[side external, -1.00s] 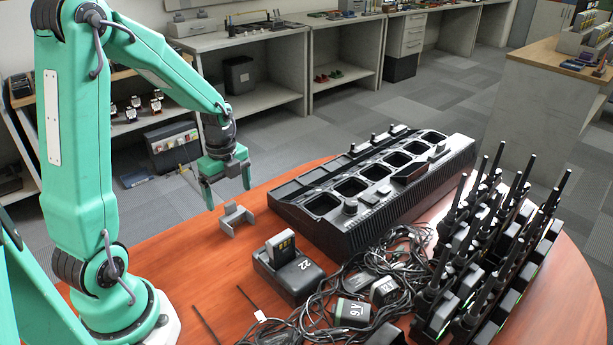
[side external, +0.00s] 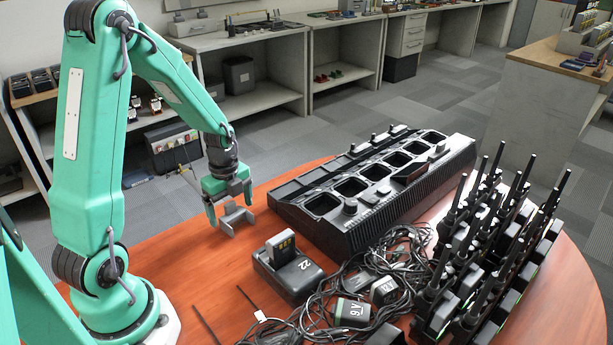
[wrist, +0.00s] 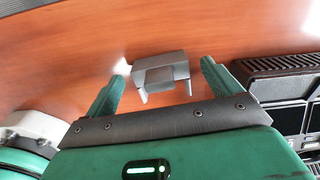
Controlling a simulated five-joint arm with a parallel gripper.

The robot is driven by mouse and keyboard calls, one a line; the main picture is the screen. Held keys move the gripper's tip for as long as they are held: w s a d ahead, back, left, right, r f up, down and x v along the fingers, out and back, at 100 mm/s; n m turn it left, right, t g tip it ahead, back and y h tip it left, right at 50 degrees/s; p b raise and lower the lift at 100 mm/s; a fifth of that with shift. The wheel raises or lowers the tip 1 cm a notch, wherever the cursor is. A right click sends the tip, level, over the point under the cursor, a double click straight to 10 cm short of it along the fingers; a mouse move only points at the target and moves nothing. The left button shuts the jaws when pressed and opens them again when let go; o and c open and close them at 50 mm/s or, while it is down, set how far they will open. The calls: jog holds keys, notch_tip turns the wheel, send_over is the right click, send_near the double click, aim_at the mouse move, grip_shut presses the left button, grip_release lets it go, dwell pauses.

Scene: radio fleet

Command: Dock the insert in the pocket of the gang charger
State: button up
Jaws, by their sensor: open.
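The insert (side external: 236,220) is a small grey U-shaped piece standing on the wooden table. It also shows in the wrist view (wrist: 160,72), between my fingers' tips and a little ahead of them. My gripper (side external: 231,206) is open, low over the insert, with one finger to each side; I cannot tell whether either touches it. My gripper's fingers (wrist: 161,75) also show apart in the wrist view. The gang charger (side external: 330,230) is a long black block with a row of open pockets, right of my gripper. Its edge shows at the right of the wrist view (wrist: 280,66).
A small black charger (side external: 298,281) marked 22 holds a battery in front of the gang charger. Tangled black cables (side external: 345,275) lie beside it with battery packs (side external: 350,311). A dense rack of radios (side external: 475,255) stands at the right. Table left of the small charger is mostly clear.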

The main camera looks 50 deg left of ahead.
aim_at(231, 203)
jog(key=c, duration=1.1)
jog(key=shift+r, duration=0.15)
jog(key=shift+r, duration=0.85)
notch_tip(231, 203, up, 2)
jog(key=shift+r, duration=0.1)
jog(key=d+r, duration=0.2)
jog(key=d, duration=0.2)
jog(key=d+r, duration=0.2)
jog(key=d, duration=0.1)
jog(key=s+d+r, duration=0.1)
jog(key=d+r, duration=0.2)
jog(key=d, duration=0.1)
jog(key=shift+d, duration=0.35)
jog(key=shift+w, duration=0.1)
